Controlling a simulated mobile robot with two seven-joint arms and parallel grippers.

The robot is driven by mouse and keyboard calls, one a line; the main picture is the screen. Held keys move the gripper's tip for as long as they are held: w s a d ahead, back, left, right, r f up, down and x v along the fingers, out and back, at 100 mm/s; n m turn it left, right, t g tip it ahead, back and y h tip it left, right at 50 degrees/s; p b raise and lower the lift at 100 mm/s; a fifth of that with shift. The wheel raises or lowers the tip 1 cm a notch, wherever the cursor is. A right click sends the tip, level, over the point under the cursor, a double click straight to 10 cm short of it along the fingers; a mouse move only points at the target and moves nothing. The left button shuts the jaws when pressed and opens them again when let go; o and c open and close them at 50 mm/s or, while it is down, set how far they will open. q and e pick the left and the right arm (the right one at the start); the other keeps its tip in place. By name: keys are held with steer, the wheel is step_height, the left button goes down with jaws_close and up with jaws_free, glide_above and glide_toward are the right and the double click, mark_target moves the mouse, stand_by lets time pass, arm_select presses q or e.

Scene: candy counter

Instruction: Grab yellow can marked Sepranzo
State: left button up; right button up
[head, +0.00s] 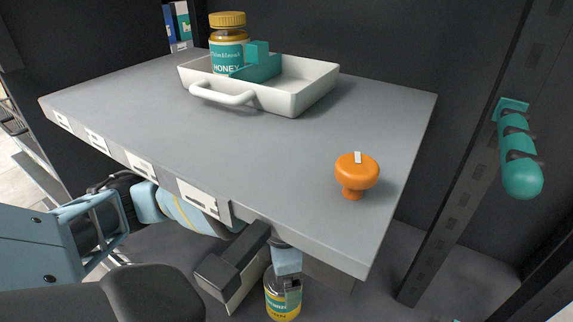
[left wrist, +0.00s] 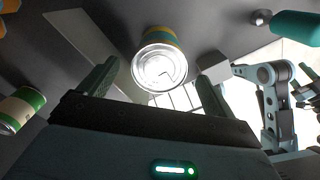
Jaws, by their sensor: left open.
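The yellow can (head: 281,303) stands low under the front edge of the shelf board in the head view, with a yellow and teal label whose lettering is only partly readable. In the left wrist view the can (left wrist: 160,62) shows its silver end and a yellow and teal side. My left gripper (left wrist: 157,75) is open, with one finger on each side of the can in that view; contact cannot be made out. In the head view my left arm passes under the board, which hides part of it. My right gripper is not in view.
The grey shelf board (head: 200,125) lies above the can. On it are a white tray (head: 305,97) with a honey jar (head: 228,50) and teal block, and an orange knob-shaped object (head: 357,175). A teal handle (head: 520,160) is at right. Another can (left wrist: 18,110) shows at left.

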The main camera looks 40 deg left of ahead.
arm_select(q)
steer(key=shift+f+b, duration=0.35)
steer(key=shift+f, duration=0.9)
step_height(320, 180, down, 4)
steer(key=shift+f+b, duration=0.2)
steer(key=shift+b, duration=0.6)
steer(key=shift+f, duration=0.2)
steer(key=shift+r, duration=0.1)
steer(key=c, duration=1.1)
steer(key=shift+c, duration=1.2)
steer(key=shift+r, duration=0.1)
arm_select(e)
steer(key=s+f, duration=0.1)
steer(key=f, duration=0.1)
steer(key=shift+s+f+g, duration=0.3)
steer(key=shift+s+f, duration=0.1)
